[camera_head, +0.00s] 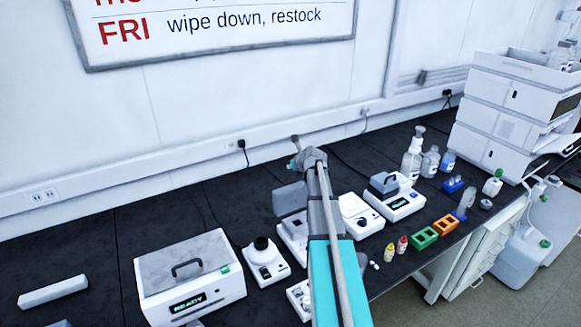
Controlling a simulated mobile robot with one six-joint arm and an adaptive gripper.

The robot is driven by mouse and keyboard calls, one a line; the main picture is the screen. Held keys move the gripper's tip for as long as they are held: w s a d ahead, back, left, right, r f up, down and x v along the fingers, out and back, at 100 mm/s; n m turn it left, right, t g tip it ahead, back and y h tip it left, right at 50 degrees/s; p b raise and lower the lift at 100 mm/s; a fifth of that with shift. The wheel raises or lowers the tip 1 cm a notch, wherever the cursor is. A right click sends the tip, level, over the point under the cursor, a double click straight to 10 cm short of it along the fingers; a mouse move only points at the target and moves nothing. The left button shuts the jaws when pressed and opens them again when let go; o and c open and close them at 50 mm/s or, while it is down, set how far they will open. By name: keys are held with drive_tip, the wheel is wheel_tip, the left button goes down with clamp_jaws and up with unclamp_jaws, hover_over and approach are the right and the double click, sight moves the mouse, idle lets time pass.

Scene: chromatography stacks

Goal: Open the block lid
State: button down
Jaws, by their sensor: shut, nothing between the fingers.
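A white instrument (396,206) with a small lit display stands right of my arm on the dark bench. A dark grey block-like cover with a raised handle (383,181) sits on top of it and looks closed; I take this as the block lid. Left of it, partly behind my arm, another white device (292,234) has a grey flap (290,197) standing up. My arm reaches forward over the bench, and its grey wrist ends near the back, left of the block lid and apart from it. The fingers are hidden behind the wrist and arm.
A white box marked READY (195,281), with a handled grey lid, stands at the front left. A small device with a black knob (265,261) is beside it. Green (424,238) and orange (446,225) racks, bottles (411,160) and stacked instruments (504,120) stand right.

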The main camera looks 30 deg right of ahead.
drive_tip(key=shift+s+r+p, duration=0.15)
drive_tip(key=shift+r+p, duration=0.75)
drive_tip(key=shift+r, duration=0.3)
drive_tip(key=s+a+f+n+g+y, duration=0.1)
drive_tip(key=s+a+f+n+g, duration=0.15)
drive_tip(key=a+n, duration=0.45)
drive_tip(key=s+a+f+n+g, duration=0.1)
drive_tip(key=s+a+n, duration=0.3)
drive_tip(key=a, duration=0.5)
drive_tip(key=s+a+f+n+g+y, duration=0.1)
drive_tip(key=s+a+n, duration=0.1)
drive_tip(key=a+n, duration=0.5)
drive_tip(key=s+a+f+n+g, duration=0.1)
drive_tip(key=s+a+n+g, duration=0.2)
drive_tip(key=s+a+n, duration=0.4)
drive_tip(key=s+a+f+n+g+h, duration=0.1)
drive_tip(key=s+a+n+g, duration=0.2)
drive_tip(key=s+a+n, duration=0.5)
drive_tip(key=s+n, duration=0.3)
drive_tip(key=shift+a+f+n, duration=0.25)
drive_tip(key=shift+f+n, duration=0.05)
drive_tip(key=shift+f, duration=0.05)
drive_tip(key=shift+a, duration=0.1)
